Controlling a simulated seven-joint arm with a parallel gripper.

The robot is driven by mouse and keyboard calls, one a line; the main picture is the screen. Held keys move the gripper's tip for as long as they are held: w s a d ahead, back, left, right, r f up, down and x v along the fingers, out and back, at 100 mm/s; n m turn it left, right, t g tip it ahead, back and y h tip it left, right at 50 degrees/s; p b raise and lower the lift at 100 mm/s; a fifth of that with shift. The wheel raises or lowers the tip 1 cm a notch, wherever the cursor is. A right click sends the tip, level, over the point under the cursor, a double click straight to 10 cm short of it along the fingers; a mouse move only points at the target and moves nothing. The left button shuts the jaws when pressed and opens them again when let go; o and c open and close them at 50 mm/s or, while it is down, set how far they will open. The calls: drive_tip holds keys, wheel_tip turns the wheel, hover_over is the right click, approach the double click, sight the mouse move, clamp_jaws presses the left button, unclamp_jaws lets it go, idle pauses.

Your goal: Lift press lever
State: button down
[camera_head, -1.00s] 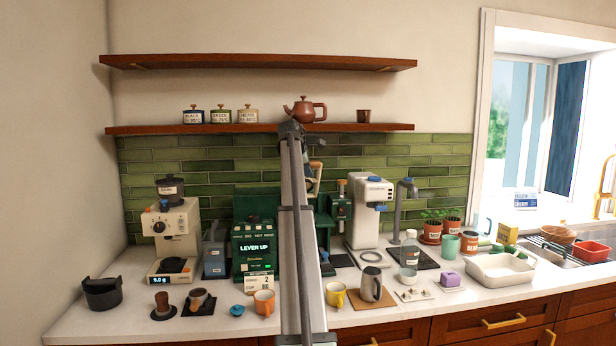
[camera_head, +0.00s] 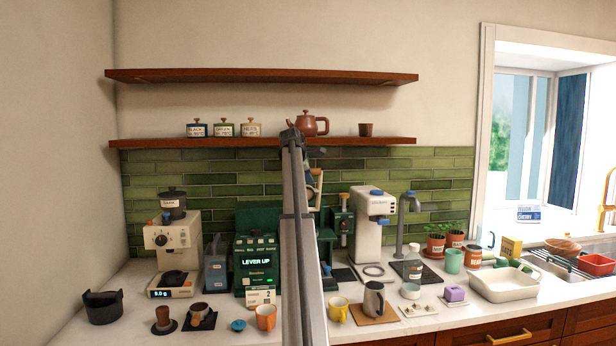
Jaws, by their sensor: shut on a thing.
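The green press machine (camera_head: 256,272) stands on the counter left of centre, its lit display reading "LEVER UP". The press lever (camera_head: 316,176) has a pale wooden handle and stands raised just right of my grey arm, in front of the green tiles. My gripper (camera_head: 317,153) is mostly hidden behind my arm; a small dark part of it shows at the top of the wooden handle. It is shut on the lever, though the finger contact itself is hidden. My arm also covers the right part of the machine and the lever's base.
An orange mug (camera_head: 265,318) and a yellow mug (camera_head: 337,310) stand either side of my arm. A scale grinder (camera_head: 173,245) is left, a white coffee machine (camera_head: 371,225) right. A shelf (camera_head: 210,142) with a teapot (camera_head: 308,123) is close to the arm's top.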

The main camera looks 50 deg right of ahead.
drive_tip(key=c, duration=0.8)
unclamp_jaws()
drive_tip(key=shift+f, duration=0.2)
drive_tip(key=shift+c, duration=0.2)
drive_tip(key=v, duration=1.4)
drive_tip(key=shift+r, duration=0.25)
drive_tip(key=shift+d, duration=0.1)
